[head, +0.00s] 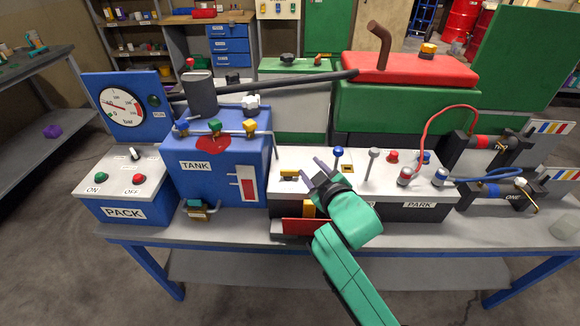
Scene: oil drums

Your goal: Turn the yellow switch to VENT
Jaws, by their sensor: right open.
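My right gripper (301,172) comes in from the bottom on a green arm. It is open, with its two grey fingers over the white-topped panel (268,178) in the middle of the bench. A small yellow piece that looks like the yellow switch (289,174) is on the panel's left part, close to the fingertips. I cannot tell if a finger touches it, or which way it is turned. No VENT label is readable; the gripper and wrist hide part of the panel front. My left gripper is not in view.
Right of the gripper stand a blue-knobbed lever (338,153), a grey-knobbed lever (374,153) and a red button (392,156). The blue TANK (218,182) with coloured taps stands left. The PACK box (122,195) is farther left. A red hose (430,112) arches at right.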

